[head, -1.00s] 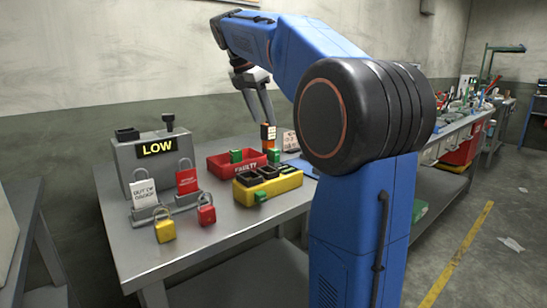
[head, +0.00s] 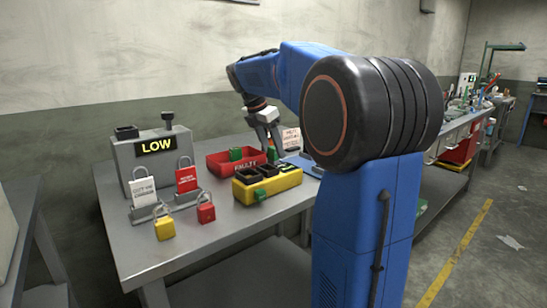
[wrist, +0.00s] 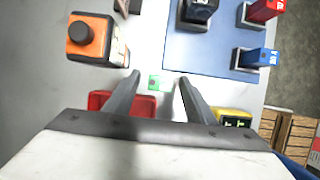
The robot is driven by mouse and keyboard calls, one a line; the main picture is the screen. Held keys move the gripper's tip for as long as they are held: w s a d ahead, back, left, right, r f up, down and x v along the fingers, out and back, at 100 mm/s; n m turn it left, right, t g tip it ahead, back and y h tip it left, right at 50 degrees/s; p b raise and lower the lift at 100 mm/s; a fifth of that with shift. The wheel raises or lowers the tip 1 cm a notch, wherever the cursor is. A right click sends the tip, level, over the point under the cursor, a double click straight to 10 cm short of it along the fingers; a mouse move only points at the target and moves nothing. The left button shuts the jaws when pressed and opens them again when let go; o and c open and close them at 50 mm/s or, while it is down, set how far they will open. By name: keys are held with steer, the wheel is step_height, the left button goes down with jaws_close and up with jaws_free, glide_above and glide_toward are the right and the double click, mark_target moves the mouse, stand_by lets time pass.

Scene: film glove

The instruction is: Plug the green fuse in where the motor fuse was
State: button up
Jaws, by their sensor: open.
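A small green fuse (head: 272,154) stands on the table just right of the red tray. My gripper (head: 271,145) is open and points down above it. In the wrist view the green fuse (wrist: 155,82) lies between the two spread fingers (wrist: 156,80), with clear gaps on both sides. The blue panel (wrist: 190,58) carries black, red and blue blocks; in the head view the panel (head: 305,165) is mostly hidden by my arm. I cannot tell which place was the motor fuse's.
The red FAULTY tray (head: 222,170) holds another green piece (head: 236,154). A yellow box (head: 277,187) with black pieces stands in front. The orange box with a black knob (wrist: 91,40) is left of the panel. Padlocks (head: 164,226) and a LOW display box (head: 150,160) are at left.

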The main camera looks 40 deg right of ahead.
mark_target(273, 147)
steer(key=shift+d+f, duration=0.25)
steer(key=shift+f, duration=0.35)
steer(key=c, duration=1.3)
steer(key=shift+o, duration=0.2)
step_height(273, 147, up, 10)
steer(key=shift+r, duration=0.1)
